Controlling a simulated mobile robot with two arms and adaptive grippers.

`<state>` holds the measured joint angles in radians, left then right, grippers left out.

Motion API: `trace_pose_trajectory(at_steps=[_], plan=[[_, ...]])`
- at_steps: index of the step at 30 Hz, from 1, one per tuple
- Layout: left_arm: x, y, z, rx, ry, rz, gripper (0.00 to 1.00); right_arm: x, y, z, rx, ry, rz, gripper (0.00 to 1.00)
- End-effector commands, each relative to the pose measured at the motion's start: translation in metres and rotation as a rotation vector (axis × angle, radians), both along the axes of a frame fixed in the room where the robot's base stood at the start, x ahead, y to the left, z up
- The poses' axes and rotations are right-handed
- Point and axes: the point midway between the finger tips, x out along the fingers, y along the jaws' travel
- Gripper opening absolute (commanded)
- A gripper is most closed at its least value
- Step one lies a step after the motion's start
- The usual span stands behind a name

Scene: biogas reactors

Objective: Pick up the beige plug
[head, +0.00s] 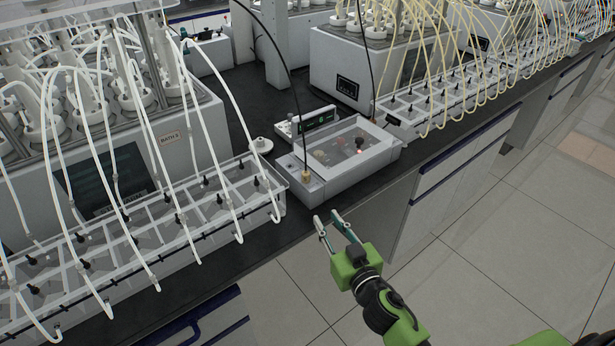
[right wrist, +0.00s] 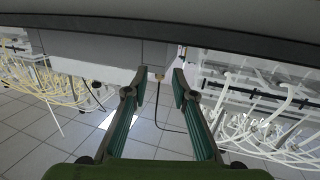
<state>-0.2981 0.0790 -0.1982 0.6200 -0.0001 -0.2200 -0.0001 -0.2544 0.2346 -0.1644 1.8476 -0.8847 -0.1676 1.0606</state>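I cannot tell for certain which of the two is the beige plug. My right gripper (head: 328,219) is open and empty, in front of the bench edge and apart from the box; its fingers show in the right wrist view (right wrist: 156,82). My left gripper is not in view.
The clear-lidded box (head: 347,158) stands near the bench edge. A clear rack with white tubes (head: 150,235) is on its left; another rack with yellowish tubes (head: 440,100) is at the right. The black cable (head: 280,55) arches above. The floor (head: 500,240) in front is clear.

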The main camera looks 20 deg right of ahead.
Motion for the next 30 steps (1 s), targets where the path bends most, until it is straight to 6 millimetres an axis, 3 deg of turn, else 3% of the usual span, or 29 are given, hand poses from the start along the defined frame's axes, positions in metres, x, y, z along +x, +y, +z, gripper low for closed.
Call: trace_pose_trajectory(at_steps=[1,3,7,18,30], plan=[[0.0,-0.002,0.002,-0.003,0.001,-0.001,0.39,0.001,0.001,0.019,0.006,-0.031,0.004,0.24],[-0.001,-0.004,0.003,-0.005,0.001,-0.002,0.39,0.002,0.003,0.038,0.014,-0.064,0.009,0.24],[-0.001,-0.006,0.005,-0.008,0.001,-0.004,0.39,0.006,0.005,0.057,0.02,-0.098,0.015,0.24],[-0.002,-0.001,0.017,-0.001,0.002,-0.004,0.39,0.071,0.012,0.057,0.021,-0.098,0.015,0.24],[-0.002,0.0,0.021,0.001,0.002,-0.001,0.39,0.108,0.017,0.056,0.021,-0.097,0.015,0.24]])
